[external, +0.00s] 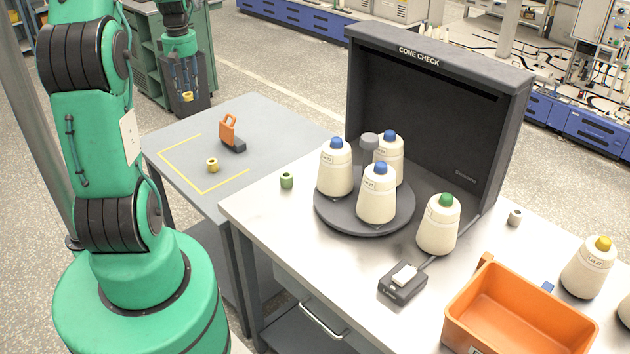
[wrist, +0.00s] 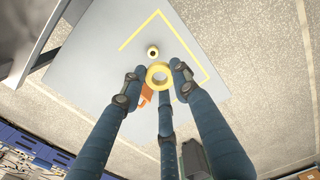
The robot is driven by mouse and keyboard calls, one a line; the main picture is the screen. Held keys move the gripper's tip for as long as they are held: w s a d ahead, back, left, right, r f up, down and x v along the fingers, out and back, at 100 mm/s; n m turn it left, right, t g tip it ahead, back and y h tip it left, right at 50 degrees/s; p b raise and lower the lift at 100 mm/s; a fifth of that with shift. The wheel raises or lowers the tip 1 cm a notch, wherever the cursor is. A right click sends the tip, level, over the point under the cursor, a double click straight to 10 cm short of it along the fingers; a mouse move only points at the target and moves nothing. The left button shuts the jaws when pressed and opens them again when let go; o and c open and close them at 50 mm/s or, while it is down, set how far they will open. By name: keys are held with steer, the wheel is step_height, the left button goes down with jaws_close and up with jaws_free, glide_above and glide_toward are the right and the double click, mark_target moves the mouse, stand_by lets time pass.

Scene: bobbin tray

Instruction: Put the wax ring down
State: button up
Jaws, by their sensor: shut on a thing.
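My gripper (external: 184,92) hangs fingers-down at the upper left in the external view, in the air. It is shut on the pale yellow wax ring (wrist: 160,87), which sits between the fingertips in the wrist view with its hole facing the camera. The ring shows as a small yellow spot in the external view (external: 188,97). I cannot tell the height of the ring above the table.
A small yellow spool (external: 212,165) stands inside the tape marking. An orange-handled tool (external: 229,133) stands near it on the side table. A green spool (external: 286,180), several cones and an orange bin (external: 470,320) are on the metal bench. The side table's front right is clear.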

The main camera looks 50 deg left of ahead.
steer(key=s+a+n, duration=0.3)
steer(key=s+a, duration=0.6)
steer(key=f, duration=2.7)
steer(key=shift+w+f, duration=0.1)
steer(key=shift+w, duration=0.1)
steer(key=b, duration=0.1)
glide_above(174, 154)
steer(key=shift+f, duration=0.75)
steer(key=shift+s, duration=0.1)
steer(key=shift+f, duration=0.1)
steer(key=shift+f+b, duration=0.45)
steer(key=shift+f, duration=1.2)
steer(key=shift+f, duration=0.2)
steer(key=o, duration=0.8)
